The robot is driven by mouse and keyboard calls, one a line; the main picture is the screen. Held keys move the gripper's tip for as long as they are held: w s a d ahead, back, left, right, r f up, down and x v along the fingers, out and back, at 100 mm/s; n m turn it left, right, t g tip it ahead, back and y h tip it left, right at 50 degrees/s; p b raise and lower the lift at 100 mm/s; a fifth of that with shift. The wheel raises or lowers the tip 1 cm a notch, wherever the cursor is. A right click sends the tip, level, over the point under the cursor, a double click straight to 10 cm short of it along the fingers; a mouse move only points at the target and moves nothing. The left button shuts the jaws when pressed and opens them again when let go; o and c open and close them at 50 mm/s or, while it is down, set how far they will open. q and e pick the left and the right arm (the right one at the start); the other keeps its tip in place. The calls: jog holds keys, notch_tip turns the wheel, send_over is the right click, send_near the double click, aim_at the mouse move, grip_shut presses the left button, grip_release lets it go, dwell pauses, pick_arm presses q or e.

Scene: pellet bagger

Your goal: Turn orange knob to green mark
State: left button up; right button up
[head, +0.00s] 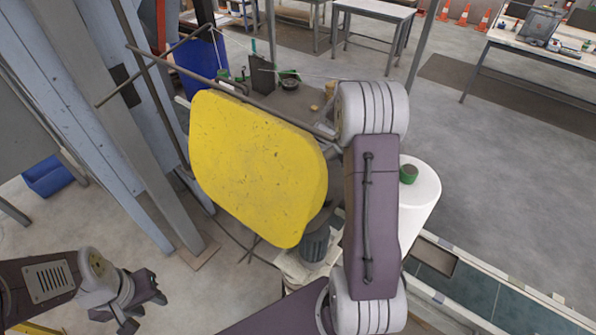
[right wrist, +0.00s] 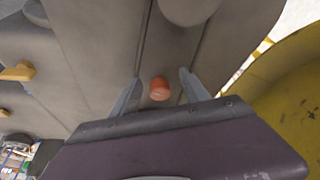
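The orange knob (right wrist: 159,88) shows in the right wrist view as a small rounded piece in front of a grey-brown surface. My right gripper (right wrist: 160,75) is open, with one finger on each side of the knob and a visible gap to each. Whether the knob is at finger depth is hard to tell. No green mark can be made out. In the head view the knob and right gripper are hidden behind my right arm and a large yellow panel (head: 255,165). My left gripper (head: 143,302) is open and empty at the lower left, away from the panel.
Grey steel posts (head: 125,130) stand left of the panel. A white cylinder (head: 420,195) with a small green-rimmed item on top stands right of my right arm. A yellow curved part (right wrist: 290,95) lies close at the right of the wrist view.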

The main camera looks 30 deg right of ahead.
jog(key=shift+w+f, duration=0.1)
jog(key=shift+w, duration=0.15)
jog(key=shift+s+r, duration=0.1)
jog(key=shift+r, duration=0.1)
jog(key=s+d+r+b, duration=0.3)
jog(key=s+d+r, duration=0.1)
jog(key=r, duration=0.4)
jog(key=shift+s, duration=0.35)
jog(key=shift+d, duration=0.15)
